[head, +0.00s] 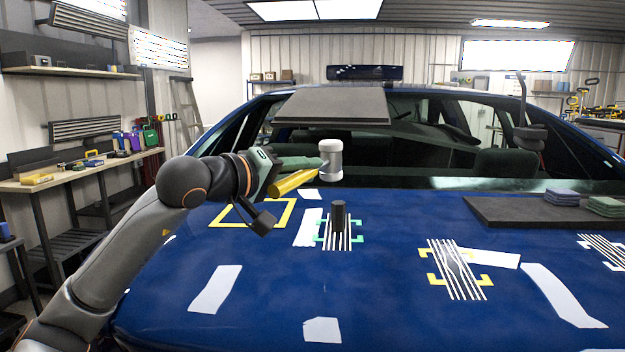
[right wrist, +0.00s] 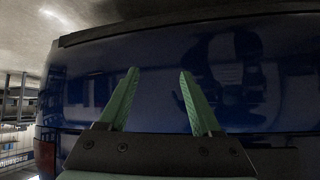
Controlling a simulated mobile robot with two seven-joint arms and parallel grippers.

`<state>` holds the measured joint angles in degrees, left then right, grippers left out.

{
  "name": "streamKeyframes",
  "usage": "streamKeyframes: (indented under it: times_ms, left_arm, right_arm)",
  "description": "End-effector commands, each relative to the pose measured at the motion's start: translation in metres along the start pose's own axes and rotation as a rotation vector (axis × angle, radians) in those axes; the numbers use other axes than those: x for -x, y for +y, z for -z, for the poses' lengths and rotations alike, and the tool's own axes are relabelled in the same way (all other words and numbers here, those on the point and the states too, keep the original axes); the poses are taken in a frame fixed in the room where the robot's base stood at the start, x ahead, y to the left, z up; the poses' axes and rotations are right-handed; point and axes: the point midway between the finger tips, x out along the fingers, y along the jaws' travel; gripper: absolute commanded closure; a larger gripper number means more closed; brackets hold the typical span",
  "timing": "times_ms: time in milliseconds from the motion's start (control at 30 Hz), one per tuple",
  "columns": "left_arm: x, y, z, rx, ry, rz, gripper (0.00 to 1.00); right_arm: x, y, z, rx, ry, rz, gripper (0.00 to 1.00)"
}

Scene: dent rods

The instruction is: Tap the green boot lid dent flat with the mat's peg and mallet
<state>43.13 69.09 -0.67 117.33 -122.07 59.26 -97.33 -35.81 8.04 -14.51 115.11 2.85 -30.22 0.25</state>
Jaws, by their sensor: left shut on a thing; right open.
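My left gripper (head: 298,172) is shut on the yellow handle (head: 293,183) of a mallet and holds it above the blue boot lid. The mallet's pale grey-white head (head: 331,160) is up and behind a black peg (head: 338,215) in the picture. The peg stands upright, with no gripper on it, on the striped patch (head: 331,243) framed by green corner marks (head: 359,237). The dent itself cannot be made out under the peg. My right gripper (right wrist: 159,73) is open and empty in the right wrist view, with blue bodywork beyond it; it cannot be made out in the head view.
A striped patch with yellow corner marks (head: 434,281) lies right of the peg, another at the far right (head: 605,251). A yellow square outline (head: 222,222) lies at the left. A dark mat (head: 500,211) carries folded cloths (head: 562,197). Pale strips (head: 215,290) are scattered on the lid.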

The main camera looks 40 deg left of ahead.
Motion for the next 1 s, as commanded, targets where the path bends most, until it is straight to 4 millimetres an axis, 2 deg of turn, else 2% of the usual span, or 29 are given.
streamKeyframes:
  times_ms: [100,500,1000]
  left_arm:
    - [0.015,-0.003,-0.005,-0.005,0.006,-0.005,1.0]
    - [0.056,-0.001,-0.014,-0.001,0.005,-0.005,1.0]
    - [0.058,0.001,-0.013,0.0,0.003,-0.004,1.0]
  right_arm:
    - [-0.01,0.002,-0.014,0.001,-0.007,-0.001,0.35]
    - [-0.02,0.007,-0.033,0.003,-0.005,-0.007,0.35]
    - [-0.018,0.011,-0.032,0.011,-0.006,-0.014,0.35]
